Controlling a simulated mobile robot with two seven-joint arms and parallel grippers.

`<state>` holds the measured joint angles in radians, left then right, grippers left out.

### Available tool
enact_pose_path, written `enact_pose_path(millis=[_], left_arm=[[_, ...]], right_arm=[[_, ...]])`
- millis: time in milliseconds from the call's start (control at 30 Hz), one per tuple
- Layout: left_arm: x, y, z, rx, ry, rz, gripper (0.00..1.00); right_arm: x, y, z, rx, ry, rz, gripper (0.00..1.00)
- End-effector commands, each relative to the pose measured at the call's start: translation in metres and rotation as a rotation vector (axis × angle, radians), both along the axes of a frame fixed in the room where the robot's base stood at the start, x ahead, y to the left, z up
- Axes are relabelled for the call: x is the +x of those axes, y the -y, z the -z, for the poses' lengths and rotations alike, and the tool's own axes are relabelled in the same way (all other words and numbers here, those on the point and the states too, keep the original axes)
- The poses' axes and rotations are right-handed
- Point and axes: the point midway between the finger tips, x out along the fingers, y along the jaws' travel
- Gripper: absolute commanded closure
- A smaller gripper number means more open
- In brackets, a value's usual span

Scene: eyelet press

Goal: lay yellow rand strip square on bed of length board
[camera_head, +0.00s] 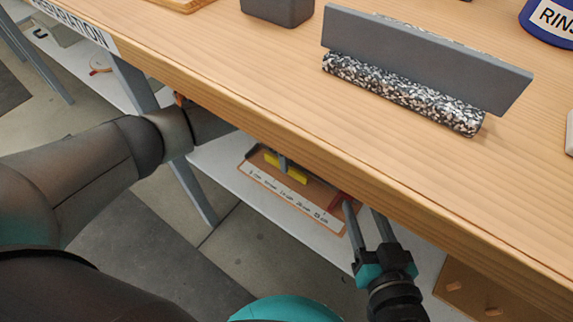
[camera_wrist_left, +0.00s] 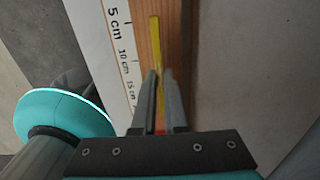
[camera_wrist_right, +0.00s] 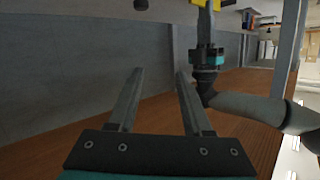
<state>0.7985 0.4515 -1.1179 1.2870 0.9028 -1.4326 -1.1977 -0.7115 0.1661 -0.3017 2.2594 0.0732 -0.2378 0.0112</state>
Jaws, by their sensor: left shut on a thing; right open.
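The yellow rand strip (camera_head: 287,170) is over the length board (camera_head: 318,214) on the lower shelf, seen below the bench edge in the head view. My left gripper (camera_head: 283,160) is shut on the strip. In the left wrist view, the strip (camera_wrist_left: 155,40) runs between the fingers (camera_wrist_left: 159,75), roughly along the board's brown bed (camera_wrist_left: 174,25) beside the white centimetre scale (camera_wrist_left: 116,45). Whether it touches the bed I cannot tell. Something red (camera_wrist_left: 160,125) shows between the fingers. My right gripper (camera_head: 361,207) is open and empty near the board's right end, fingers (camera_wrist_right: 158,72) apart.
The wooden bench (camera_head: 250,65) overhangs the white shelf (camera_head: 225,165). On it are a grey plate (camera_head: 420,55) in a speckled base (camera_head: 400,95), a grey block (camera_head: 278,10) and a blue container (camera_head: 545,22). A red part (camera_head: 341,200) sits near the board's right end.

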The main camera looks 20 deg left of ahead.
Motion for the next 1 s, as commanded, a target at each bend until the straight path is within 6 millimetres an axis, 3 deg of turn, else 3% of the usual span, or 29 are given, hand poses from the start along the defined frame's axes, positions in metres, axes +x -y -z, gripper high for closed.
enact_pose_path(millis=[667,700,933,1000], left_arm=[[-0.0001,0.0002,0.0106,-0.001,-0.001,0.0,1.0],[0.0001,0.0,0.0103,0.0,0.0,0.0,0.87],[0.0001,0.0,0.01,0.0,0.0,0.0,0.61],[0.0001,0.0,0.01,0.0,0.0,0.0,0.6]], right_arm=[[-0.0037,-0.0064,-0.0081,0.063,0.099,0.005,0.5],[-0.0039,-0.0066,-0.0084,0.064,0.099,0.004,0.5],[-0.0039,-0.0065,-0.0081,0.065,0.097,0.004,0.5],[-0.004,-0.0065,-0.008,0.064,0.097,0.004,0.5]])
